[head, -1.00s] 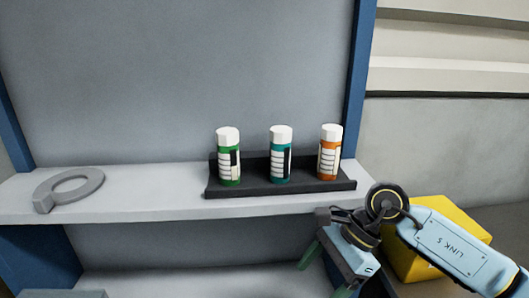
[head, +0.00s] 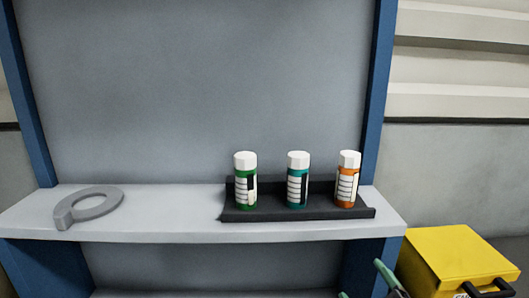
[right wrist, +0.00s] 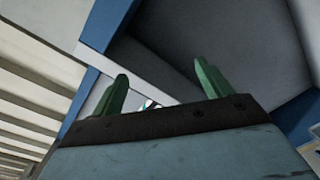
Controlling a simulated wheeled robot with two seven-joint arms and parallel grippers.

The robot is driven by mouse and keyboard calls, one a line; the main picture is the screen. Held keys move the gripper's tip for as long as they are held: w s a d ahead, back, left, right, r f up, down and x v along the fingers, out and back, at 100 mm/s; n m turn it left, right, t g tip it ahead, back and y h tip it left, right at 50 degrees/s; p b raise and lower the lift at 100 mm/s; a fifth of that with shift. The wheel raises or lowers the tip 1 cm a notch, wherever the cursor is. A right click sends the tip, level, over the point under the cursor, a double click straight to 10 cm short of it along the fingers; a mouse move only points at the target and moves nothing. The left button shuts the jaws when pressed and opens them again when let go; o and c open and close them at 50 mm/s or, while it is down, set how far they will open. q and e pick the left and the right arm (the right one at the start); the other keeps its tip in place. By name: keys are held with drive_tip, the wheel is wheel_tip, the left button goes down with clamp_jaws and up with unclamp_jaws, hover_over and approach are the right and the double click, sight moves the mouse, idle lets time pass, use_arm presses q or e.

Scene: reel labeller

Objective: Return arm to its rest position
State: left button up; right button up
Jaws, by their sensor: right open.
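My right gripper (head: 362,279) is at the bottom edge of the head view, below the shelf's right end, and only its green fingers show. In the right wrist view its two green fingers (right wrist: 161,70) are spread apart with nothing between them. The rest of my right arm is out of the head view. My left gripper is not in view. A green-labelled bottle (head: 245,182), a teal-labelled bottle (head: 298,182) and an orange-labelled bottle (head: 347,181), all white-capped, stand upright in a black rack (head: 290,214) on the shelf. The right gripper is apart from them.
The grey shelf (head: 170,224) spans between blue posts (head: 376,90). A grey ring-shaped object (head: 75,211) with a short handle lies at its left. A yellow case (head: 450,254) with a black handle stands at the lower right, close to my right gripper. The shelf's middle is clear.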

drive_tip(key=s+d+f+m+g+h, duration=0.1)
drive_tip(key=s+d+f+m+g, duration=0.2)
drive_tip(key=s+f+m+g, duration=1)
drive_tip(key=s+f+n+g, duration=0.1)
drive_tip(key=s+f, duration=0.3)
drive_tip(key=f, duration=0.6)
drive_tip(key=s+f+n, duration=0.2)
drive_tip(key=s+f, duration=0.2)
drive_tip(key=f, duration=0.7)
drive_tip(key=s+f+n+g, duration=0.1)
drive_tip(key=s+f, duration=0.3)
drive_tip(key=f, duration=0.6)
drive_tip(key=s+d+f+g, duration=0.1)
drive_tip(key=s+d+f, duration=0.3)
drive_tip(key=s+f, duration=0.9)
drive_tip(key=shift+s+f, duration=0.4)
drive_tip(key=shift+s, duration=0.8)
drive_tip(key=shift+d, duration=0.15)
